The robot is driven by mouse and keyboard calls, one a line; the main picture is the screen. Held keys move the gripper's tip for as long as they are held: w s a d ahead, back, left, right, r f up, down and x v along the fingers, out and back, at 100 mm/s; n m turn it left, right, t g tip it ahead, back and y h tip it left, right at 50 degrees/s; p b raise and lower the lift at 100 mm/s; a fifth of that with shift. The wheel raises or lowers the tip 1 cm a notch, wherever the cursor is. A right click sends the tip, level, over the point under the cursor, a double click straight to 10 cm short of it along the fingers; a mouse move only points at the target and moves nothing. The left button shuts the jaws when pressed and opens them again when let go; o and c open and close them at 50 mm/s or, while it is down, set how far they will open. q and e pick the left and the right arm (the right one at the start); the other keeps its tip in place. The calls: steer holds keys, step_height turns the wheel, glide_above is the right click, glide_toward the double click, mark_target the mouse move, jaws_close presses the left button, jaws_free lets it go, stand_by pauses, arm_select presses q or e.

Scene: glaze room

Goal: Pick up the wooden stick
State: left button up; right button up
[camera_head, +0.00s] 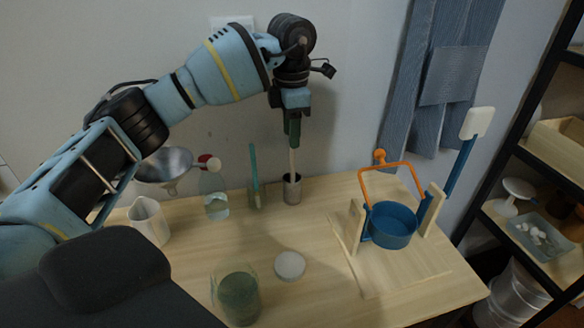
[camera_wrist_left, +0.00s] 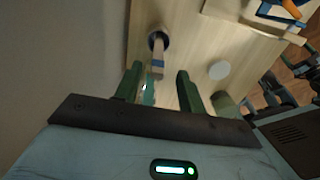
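The wooden stick (camera_head: 292,163) stands nearly upright in a small metal cup (camera_head: 292,190) near the back of the table. My left gripper (camera_head: 294,142) points down directly above the cup, at the stick's upper end. In the left wrist view my left gripper (camera_wrist_left: 159,72) has its green fingers apart. The stick (camera_wrist_left: 158,66) shows between the fingertips, with a visible gap on both sides, and the cup (camera_wrist_left: 158,38) lies beyond. The fingers hide the stick's top in the head view. My right gripper is not in view.
A glass with a teal stick (camera_head: 254,163) stands just left of the cup, beside a bottle (camera_head: 214,199). A white pitcher (camera_head: 148,221), green jar (camera_head: 239,297) and white disc (camera_head: 289,265) are on the table. A blue pot (camera_head: 391,228) with an orange handle stands right.

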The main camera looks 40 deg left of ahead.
mark_target(292, 168)
arm_select(q)
steer(key=f, duration=0.4)
steer(key=shift+w+a, duration=0.1)
steer(key=shift+w, duration=0.1)
jaws_close()
